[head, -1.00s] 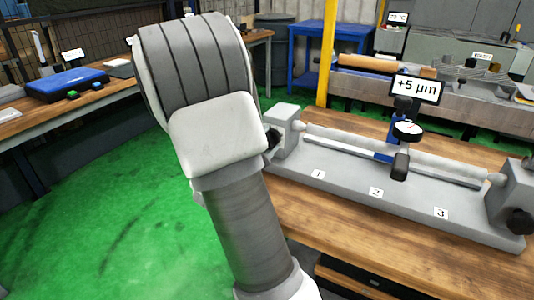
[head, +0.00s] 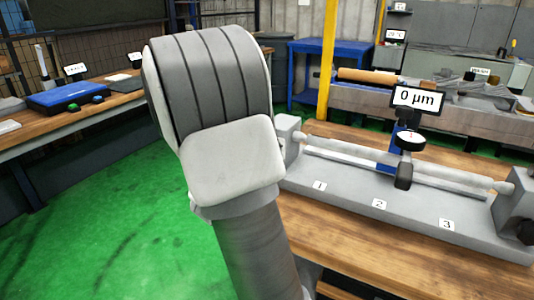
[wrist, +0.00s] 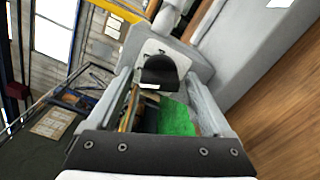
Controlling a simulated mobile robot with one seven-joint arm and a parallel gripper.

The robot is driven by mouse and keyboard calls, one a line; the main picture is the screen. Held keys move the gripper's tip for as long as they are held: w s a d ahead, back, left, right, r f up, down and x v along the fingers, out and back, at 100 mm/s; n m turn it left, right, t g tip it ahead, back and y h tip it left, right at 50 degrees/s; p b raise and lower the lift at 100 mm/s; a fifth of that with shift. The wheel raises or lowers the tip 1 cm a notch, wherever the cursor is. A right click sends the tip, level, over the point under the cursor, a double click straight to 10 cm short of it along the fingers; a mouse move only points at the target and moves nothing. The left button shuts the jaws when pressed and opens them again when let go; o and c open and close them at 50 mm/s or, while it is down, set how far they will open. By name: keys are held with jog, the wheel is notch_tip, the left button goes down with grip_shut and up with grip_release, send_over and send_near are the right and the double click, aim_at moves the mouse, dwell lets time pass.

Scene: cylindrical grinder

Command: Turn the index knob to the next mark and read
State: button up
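In the wrist view a dark round knob (wrist: 158,70) sits on the light grey end block of the bench fixture. A small pale mark shows at its lower edge. My gripper (wrist: 157,78) is open, one finger on each side of the knob, with a visible gap to each. In the head view my arm hides the gripper and this knob. The grey fixture (head: 408,222) carries a long bar (head: 440,172), a dial gauge (head: 410,140) near label 2, and a display (head: 418,98) reading "0 µm".
The fixture stands on a wooden bench (head: 330,238). Another dark knob (head: 527,232) is at its right end. A left bench holds a blue case (head: 68,95). A yellow post (head: 328,60) and blue table (head: 335,50) stand behind. Green floor is clear at left.

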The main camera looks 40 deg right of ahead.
jog(key=p+v, duration=0.2)
jog(key=v, duration=1.5)
jog(key=shift+a, duration=0.2)
